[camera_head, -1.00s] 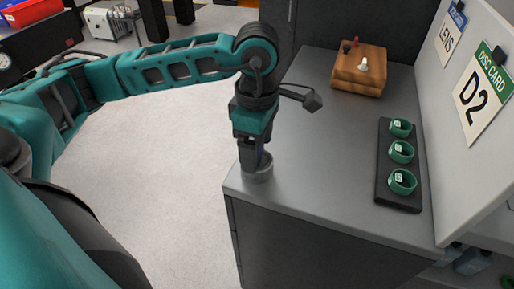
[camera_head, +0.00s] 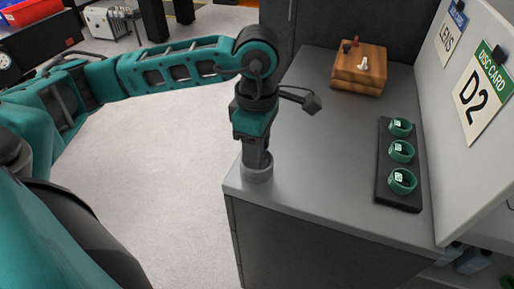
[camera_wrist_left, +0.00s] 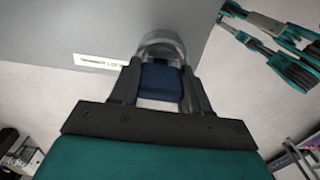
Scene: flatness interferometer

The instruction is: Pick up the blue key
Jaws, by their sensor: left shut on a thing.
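My left gripper (camera_head: 257,168) points down at the near left corner of the grey counter. Its fingertips are at a short round grey cup (camera_head: 258,175) standing there. In the left wrist view, a dark blue block, the blue key (camera_wrist_left: 160,82), sits between the two fingers, and the gripper (camera_wrist_left: 160,80) is shut on it. The cup's curved, see-through-looking rim (camera_wrist_left: 163,38) shows just beyond the key. The fingers and cup hide the key in the head view. I cannot tell whether the key is clear of the cup. My right gripper is not in view.
The grey counter (camera_head: 310,150) is clear in the middle. A dark tray (camera_head: 384,194) with three green rings stands at its right. A wooden box (camera_head: 358,79) with small knobs is at the back. A panel with signs (camera_head: 470,170) rises along the right.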

